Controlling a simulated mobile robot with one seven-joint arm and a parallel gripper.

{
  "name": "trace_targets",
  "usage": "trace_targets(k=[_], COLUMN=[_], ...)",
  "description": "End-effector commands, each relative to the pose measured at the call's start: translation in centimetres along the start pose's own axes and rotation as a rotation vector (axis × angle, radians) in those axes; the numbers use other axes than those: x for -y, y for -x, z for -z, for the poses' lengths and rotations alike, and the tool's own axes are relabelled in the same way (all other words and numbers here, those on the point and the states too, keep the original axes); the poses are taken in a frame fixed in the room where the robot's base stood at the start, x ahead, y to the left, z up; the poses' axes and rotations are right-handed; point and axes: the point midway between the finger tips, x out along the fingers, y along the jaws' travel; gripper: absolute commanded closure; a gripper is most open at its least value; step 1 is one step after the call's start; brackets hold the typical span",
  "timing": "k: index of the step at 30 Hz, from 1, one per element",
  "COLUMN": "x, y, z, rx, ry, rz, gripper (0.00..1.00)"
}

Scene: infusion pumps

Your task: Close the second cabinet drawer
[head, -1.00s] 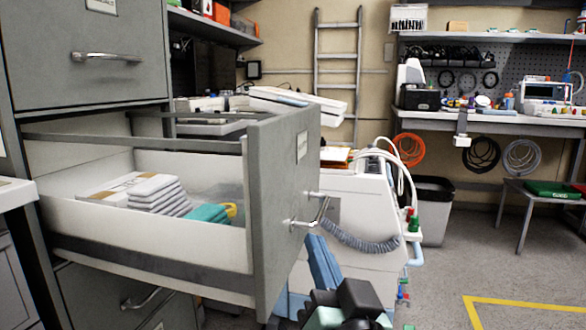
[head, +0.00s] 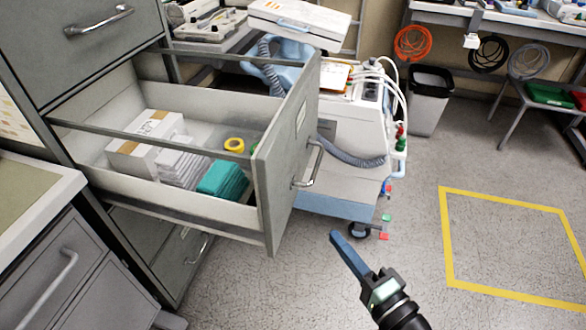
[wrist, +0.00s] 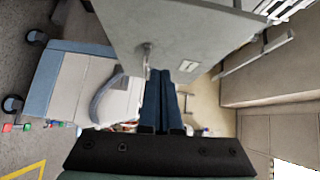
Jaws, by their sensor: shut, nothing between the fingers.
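The second cabinet drawer (head: 285,165) is grey and stands pulled well out of the cabinet in the head view. Its silver bar handle (head: 311,166) is on the front panel. My gripper (head: 336,238) has blue fingers held together and empty. In the head view it appears below and to the right of the handle, apart from it. In the wrist view the shut fingers (wrist: 163,75) point toward the drawer front (wrist: 180,30), with the handle (wrist: 147,60) just left of the tips. The exact gap to the panel cannot be told.
White boxes (head: 140,155), teal packs (head: 222,178) and a yellow roll (head: 234,145) lie inside the drawer. A white and blue machine (head: 345,150) stands behind it. A closed drawer (head: 75,40) is above. Floor with yellow marking (head: 505,286) is clear at right.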

Motion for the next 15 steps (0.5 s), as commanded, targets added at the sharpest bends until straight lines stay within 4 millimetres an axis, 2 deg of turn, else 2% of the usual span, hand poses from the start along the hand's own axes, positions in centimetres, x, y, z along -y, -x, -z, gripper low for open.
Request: trace_targets(k=[1, 7, 11, 15], x=[0.9, 0.8, 0.7, 0.8], y=[0.6, 1.1, -0.3, -3.0], z=[0.1, 0.0, -0.1, -0.1], rx=[-0.003, -0.004, 0.000, 0.001], ry=[-0.032, -0.079, -0.080, -0.077], rz=[0.007, 0.026, 0.028, 0.028], gripper=[1.00, 1.00, 1.00, 1.00])
